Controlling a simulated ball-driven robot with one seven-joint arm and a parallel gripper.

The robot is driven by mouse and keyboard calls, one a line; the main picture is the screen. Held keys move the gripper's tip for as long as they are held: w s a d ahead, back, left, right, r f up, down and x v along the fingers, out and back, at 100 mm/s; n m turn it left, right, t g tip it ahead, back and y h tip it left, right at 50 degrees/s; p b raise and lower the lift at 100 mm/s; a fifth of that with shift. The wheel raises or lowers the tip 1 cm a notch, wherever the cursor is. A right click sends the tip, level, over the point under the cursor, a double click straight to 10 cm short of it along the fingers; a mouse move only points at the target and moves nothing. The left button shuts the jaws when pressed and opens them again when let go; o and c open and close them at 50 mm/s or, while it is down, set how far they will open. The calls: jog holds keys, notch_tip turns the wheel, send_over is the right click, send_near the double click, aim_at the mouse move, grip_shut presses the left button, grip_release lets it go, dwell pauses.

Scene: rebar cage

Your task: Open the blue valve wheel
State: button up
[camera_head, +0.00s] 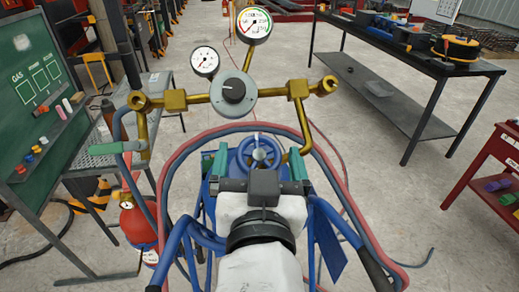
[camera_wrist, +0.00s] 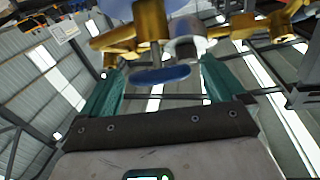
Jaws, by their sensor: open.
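The blue valve wheel (camera_head: 259,151) sits low on the brass pipework, below the grey regulator with its black knob (camera_head: 234,90). My gripper (camera_head: 258,158) is open, with one teal finger on the left of the wheel and one on the right. In the wrist view the wheel (camera_wrist: 160,75) shows edge-on as a blue bar, in the space between the spread fingertips (camera_wrist: 161,68). Gaps show on both sides of it, and I see no contact. How deep the wheel lies between the fingers is hard to tell.
Red and blue hoses (camera_head: 330,165) loop around my arm. A red extinguisher (camera_head: 140,222) stands at lower left. A dark workbench (camera_head: 400,45) stands at right, with clear floor before it.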

jog(key=shift+w, duration=0.6)
jog(key=c, duration=1)
jog(key=shift+r, duration=0.1)
